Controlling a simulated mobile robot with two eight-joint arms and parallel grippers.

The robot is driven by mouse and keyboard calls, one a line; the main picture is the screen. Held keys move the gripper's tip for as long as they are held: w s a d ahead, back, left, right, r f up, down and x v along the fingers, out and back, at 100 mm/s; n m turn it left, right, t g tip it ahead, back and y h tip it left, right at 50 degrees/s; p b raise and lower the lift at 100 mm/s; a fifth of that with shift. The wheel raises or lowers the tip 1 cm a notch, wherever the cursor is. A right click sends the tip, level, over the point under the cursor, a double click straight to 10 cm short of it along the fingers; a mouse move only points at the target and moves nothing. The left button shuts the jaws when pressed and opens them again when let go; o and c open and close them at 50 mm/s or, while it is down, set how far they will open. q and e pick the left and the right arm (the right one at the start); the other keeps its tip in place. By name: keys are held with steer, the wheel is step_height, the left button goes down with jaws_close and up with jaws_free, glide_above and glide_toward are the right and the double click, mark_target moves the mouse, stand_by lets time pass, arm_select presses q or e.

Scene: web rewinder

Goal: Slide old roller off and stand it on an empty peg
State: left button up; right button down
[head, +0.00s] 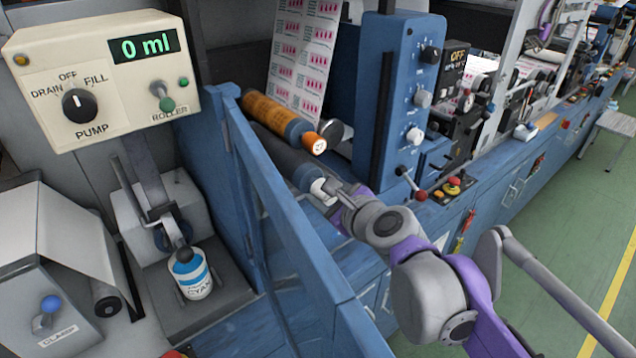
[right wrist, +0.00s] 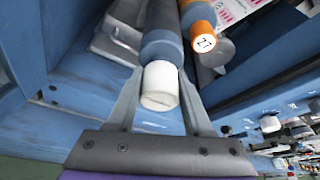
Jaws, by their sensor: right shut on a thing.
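A dark grey roller (head: 277,155) with a white end (head: 321,188) sits in the blue machine, below and beside an orange roller (head: 272,117) with a numbered orange end cap. My right gripper (head: 331,193) is shut on the white end of the grey roller. In the right wrist view the white end (right wrist: 160,86) lies between the two fingers, with the grey roller (right wrist: 163,20) running away behind it. The orange roller (right wrist: 198,22) shows beside it there. No empty peg can be made out. My left gripper is not in view.
A blue frame panel (head: 290,225) stands close to the left of the rollers. A cream pump box (head: 100,80) reading 0 ml and a cyan ink bottle (head: 193,275) are at left. A blue control column (head: 400,90) stands behind. Green floor (head: 560,215) is open at right.

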steer(key=shift+s+d+p, duration=0.3)
steer(key=shift+s+d, duration=0.15)
steer(key=shift+s, duration=0.2)
steer(key=shift+s+d+p, duration=0.3)
steer(key=shift+s+d, duration=0.1)
steer(key=shift+s, duration=0.2)
jaws_free()
steer(key=p, duration=0.6)
glide_toward(334, 200)
steer(key=shift+s+a+r, duration=0.1)
steer(key=shift+a+r, duration=0.1)
steer(key=shift+r, duration=0.2)
stand_by(0.4)
steer(key=shift+f, duration=0.1)
stand_by(0.4)
